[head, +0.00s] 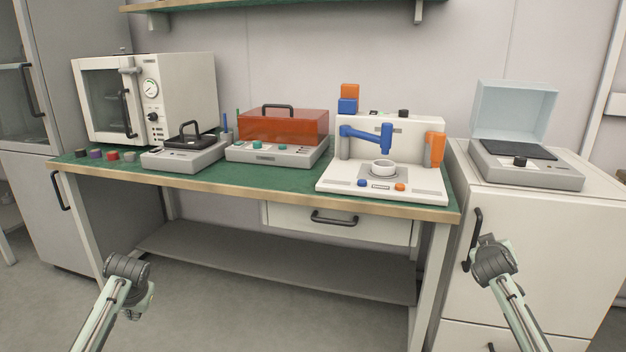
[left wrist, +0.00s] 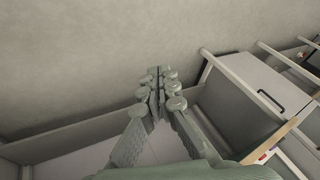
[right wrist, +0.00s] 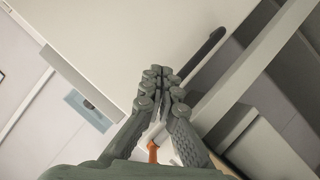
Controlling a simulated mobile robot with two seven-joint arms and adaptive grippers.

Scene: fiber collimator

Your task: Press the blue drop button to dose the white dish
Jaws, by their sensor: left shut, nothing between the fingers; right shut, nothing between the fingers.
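A white dispensing station (head: 335,185) stands at the right end of the green bench. On its base are a blue button (head: 362,183), at the front left, and an orange button (head: 399,187). A small white dish (head: 383,167) sits upright on the base, below the tip of a blue arm (head: 367,133). My left gripper (left wrist: 158,75) is shut and empty, low in front of the bench and well away from the station. My right gripper (right wrist: 163,75) is shut and empty, in front of the right-hand cabinet. In the head view, their fingers are hard to make out.
A box with an orange cover (head: 283,127), a small grey device (head: 183,155) and a white oven (head: 148,95) stand along the bench (head: 230,178). A device with a raised clear lid (head: 513,110) is on the right-hand cabinet (head: 530,230). The floor in front is clear.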

